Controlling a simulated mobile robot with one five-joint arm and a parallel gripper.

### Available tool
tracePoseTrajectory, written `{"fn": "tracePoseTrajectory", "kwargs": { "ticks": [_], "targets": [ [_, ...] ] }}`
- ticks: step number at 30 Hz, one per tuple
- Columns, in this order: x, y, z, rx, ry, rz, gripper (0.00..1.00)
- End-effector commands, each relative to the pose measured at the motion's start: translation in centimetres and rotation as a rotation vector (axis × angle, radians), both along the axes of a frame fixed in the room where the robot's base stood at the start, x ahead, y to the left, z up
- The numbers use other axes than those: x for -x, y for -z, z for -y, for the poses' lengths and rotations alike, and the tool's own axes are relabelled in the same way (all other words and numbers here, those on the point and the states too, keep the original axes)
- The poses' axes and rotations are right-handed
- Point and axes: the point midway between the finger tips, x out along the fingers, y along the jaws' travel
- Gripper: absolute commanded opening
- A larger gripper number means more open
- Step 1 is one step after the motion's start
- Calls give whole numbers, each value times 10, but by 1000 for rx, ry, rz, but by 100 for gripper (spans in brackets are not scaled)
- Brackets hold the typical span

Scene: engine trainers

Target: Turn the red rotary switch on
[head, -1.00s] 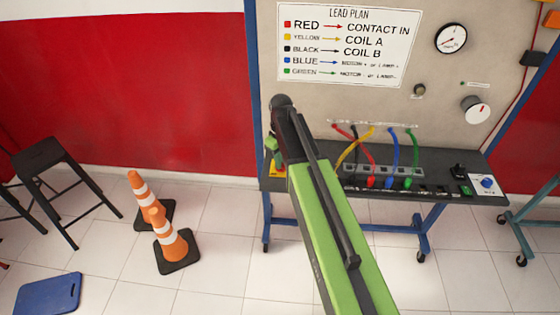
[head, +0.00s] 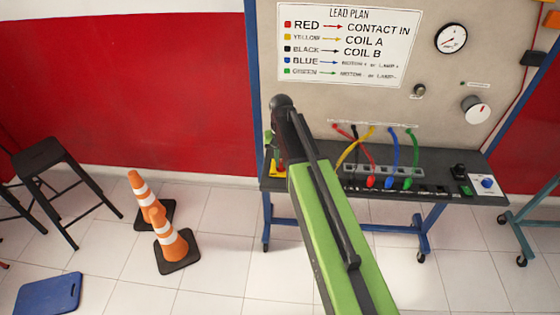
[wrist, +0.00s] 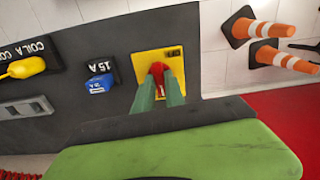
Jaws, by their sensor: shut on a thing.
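The red rotary switch (wrist: 157,68) sits on a yellow plate (wrist: 145,60) on the dark bench shelf, and shows in the wrist view. The two green fingers of my gripper (wrist: 159,82) are on either side of its red handle and shut on it. They hide part of the handle. In the head view my gripper (head: 271,150) reaches down over the left end of the shelf. The yellow plate shows there only in part, and my arm hides much around it. I cannot read the switch's marked position.
A blue 15 A part (wrist: 98,83) and a yellow coil plug (wrist: 25,68) are beside the plate. Coloured leads (head: 388,150) cross the shelf farther right. Two orange cones (head: 168,235) stand on the floor at left, near a black stool (head: 40,155).

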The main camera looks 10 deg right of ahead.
Motion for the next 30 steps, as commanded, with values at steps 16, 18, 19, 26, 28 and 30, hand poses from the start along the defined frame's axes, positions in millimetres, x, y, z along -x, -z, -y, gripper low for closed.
{"fn": "tracePoseTrajectory", "kwargs": {
  "ticks": [16,18,19,26,28,30],
  "targets": [
    [1,1,0,-1,85,-2,0],
    [1,1,0,-1,85,-2,0],
    [1,1,0,-1,84,-3,0],
    [1,1,0,-1,84,-2,30],
    [1,0,0,-1,83,-2,36],
    [1,0,0,-1,83,-2,36]
  ]
}}
